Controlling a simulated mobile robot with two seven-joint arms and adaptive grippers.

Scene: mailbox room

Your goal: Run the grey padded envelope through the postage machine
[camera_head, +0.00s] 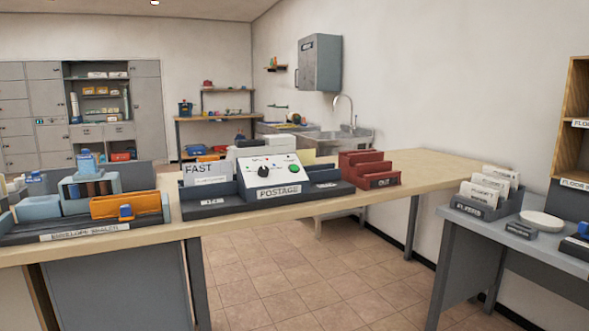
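The postage machine (278,191) stands on the long wooden counter. Its sloped white panel has a black dial and a green button, and its front is labelled POSTAGE. Dark low trays flank it on both sides. A pale card or envelope marked FAST (207,173) stands upright in the left tray. I cannot pick out a grey padded envelope with certainty. Neither of my grippers is in view.
The envelope sealer station (85,235) fills the counter's left end. A red OUT tray (369,171) sits right of the machine. A grey side table (510,247) at right holds a file rack (488,206). The tiled floor between counter and side table is clear.

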